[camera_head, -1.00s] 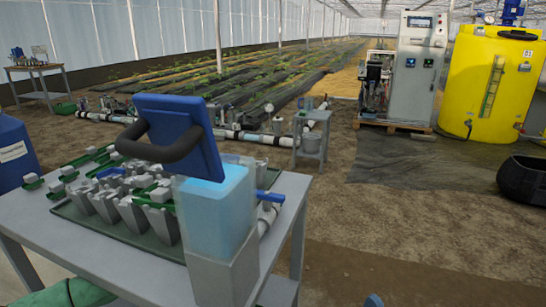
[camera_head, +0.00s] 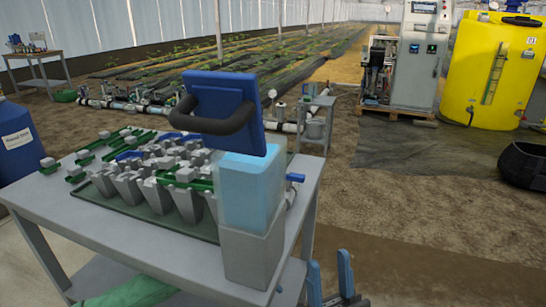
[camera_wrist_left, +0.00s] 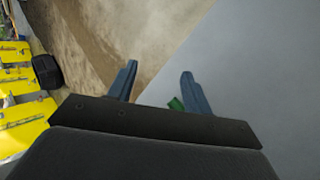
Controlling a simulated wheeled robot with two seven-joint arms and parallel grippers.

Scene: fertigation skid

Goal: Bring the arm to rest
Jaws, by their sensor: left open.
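My right gripper (camera_head: 330,272) shows at the bottom edge of the head view, just right of the grey table's leg. Its two blue fingers stand apart with nothing between them. My left gripper (camera_wrist_left: 158,85) shows in the left wrist view, with its blue fingers spread wide. Between and beyond them are brown ground and a plain grey surface. A small green piece (camera_wrist_left: 176,104) shows close to the right-hand finger; I cannot tell whether it touches. My left gripper is not visible in the head view.
A grey table (camera_head: 110,235) holds a tray of grey valve-like parts and a light-blue container (camera_head: 250,190) with a dark-handled blue panel (camera_head: 228,105) above it. A yellow tank (camera_head: 490,75) and a grey cabinet (camera_head: 415,60) stand at the back right.

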